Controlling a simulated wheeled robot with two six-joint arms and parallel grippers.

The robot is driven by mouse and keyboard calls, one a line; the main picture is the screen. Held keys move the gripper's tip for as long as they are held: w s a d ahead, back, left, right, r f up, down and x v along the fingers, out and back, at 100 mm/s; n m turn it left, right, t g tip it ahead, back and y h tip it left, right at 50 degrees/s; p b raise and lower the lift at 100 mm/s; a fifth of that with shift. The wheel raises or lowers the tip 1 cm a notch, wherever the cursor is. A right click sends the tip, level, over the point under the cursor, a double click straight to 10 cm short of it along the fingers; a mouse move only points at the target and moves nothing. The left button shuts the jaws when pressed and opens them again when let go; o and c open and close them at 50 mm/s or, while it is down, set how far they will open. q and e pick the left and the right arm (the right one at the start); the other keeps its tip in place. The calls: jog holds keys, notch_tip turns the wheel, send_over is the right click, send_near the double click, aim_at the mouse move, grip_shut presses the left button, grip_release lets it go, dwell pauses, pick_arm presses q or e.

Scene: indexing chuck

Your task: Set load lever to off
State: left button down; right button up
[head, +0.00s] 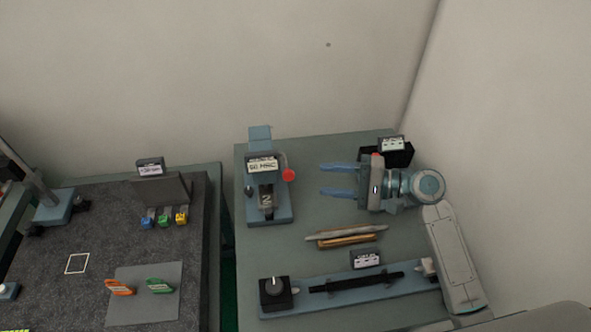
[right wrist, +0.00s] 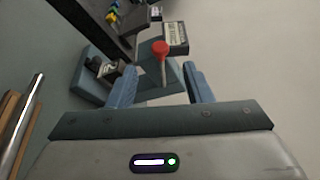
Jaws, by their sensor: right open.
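A blue-grey device (head: 270,212) with a label and a numbered drum stands on the right bench. A lever with a red ball knob (head: 288,174) sticks out on its right side. In the right wrist view the red knob (right wrist: 160,48) and its thin stem show between and beyond the fingertips. My right gripper (head: 322,178) is open and empty, right of the knob, with its blue fingers pointing left at it. A clear gap lies between the fingertips and the knob in the head view. My left gripper is not in view.
A black labelled box (head: 397,153) stands behind my right gripper. Pencil-like rods (head: 346,236) lie in front of it. A blue rail with a black knob box (head: 276,293) runs along the front. A dark mat (head: 60,245) with small parts lies left.

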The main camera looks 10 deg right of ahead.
aim_at(293, 176)
jog(key=p+x, duration=0.3)
jog(key=x, duration=0.5)
jog(key=shift+r, duration=0.1)
jog(key=shift+w+a+f+p, duration=0.2)
jog(key=shift+w+f+p, duration=0.05)
jog(key=shift+p, duration=0.05)
jog(key=shift+c, duration=0.3)
